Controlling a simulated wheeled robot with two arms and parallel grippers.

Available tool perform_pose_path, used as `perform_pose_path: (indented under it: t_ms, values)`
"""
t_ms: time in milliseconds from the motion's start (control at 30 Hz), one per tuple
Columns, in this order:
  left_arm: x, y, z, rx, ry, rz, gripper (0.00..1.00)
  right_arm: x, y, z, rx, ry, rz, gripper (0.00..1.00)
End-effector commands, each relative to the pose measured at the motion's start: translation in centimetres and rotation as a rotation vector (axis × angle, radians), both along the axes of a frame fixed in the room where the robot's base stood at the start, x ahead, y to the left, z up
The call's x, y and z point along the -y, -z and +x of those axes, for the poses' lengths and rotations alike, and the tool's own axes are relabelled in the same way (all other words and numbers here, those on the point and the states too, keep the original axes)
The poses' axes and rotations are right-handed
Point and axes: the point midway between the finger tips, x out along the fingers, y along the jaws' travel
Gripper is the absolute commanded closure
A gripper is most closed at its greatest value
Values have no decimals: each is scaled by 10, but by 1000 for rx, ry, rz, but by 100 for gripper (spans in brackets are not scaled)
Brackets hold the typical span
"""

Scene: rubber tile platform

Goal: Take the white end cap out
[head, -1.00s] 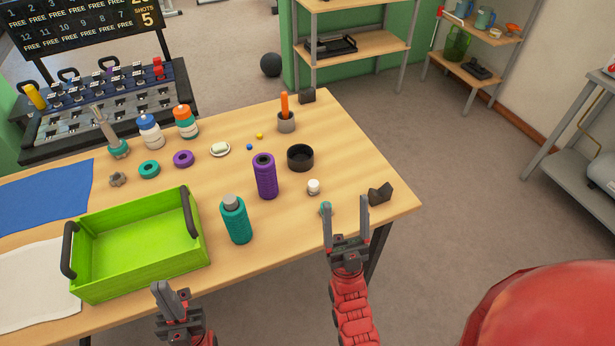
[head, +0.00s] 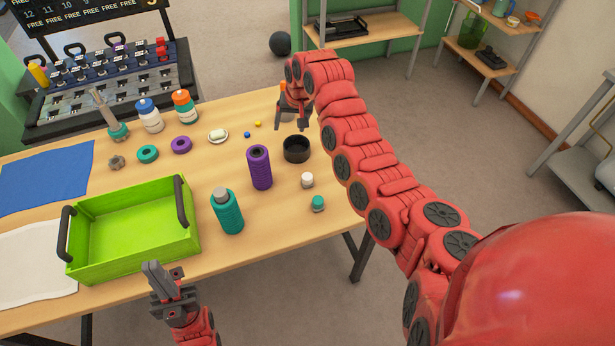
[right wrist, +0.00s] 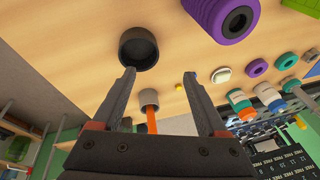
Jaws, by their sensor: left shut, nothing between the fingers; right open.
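The small white end cap (head: 307,180) stands on the wooden table in the head view, right of the purple foam roller and in front of the black round cup (head: 296,149). My right gripper (head: 291,124) is open and empty, pointing down just behind the black cup, well away from the white cap. The right wrist view shows its spread fingers (right wrist: 157,68) with the black cup (right wrist: 138,48) and a grey cup with an orange handle (right wrist: 149,105) beyond. The white cap is not visible there. My left gripper (head: 162,270) is shut and empty in front of the table.
A green crate (head: 130,268) is at left. My right arm covers the table's right edge. Bottles and rings stand further back.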

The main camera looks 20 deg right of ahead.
Motion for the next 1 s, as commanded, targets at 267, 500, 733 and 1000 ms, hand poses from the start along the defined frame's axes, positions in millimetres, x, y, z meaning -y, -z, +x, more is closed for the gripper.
perform_pose_path:
  t_ms: [267,500,733,1000]
  values:
    - [0,-4,0,0,0,0,100,25,-26,-67,-282,-15,-116,24]
    - [0,-5,0,0,0,0,100,23,10,-71,-298,-15,-115,24]
    - [0,-3,0,-1,0,0,100,26,51,-72,-297,-13,-122,24]
    - [0,-19,0,0,0,0,100,26,89,-71,-293,-13,-120,24]
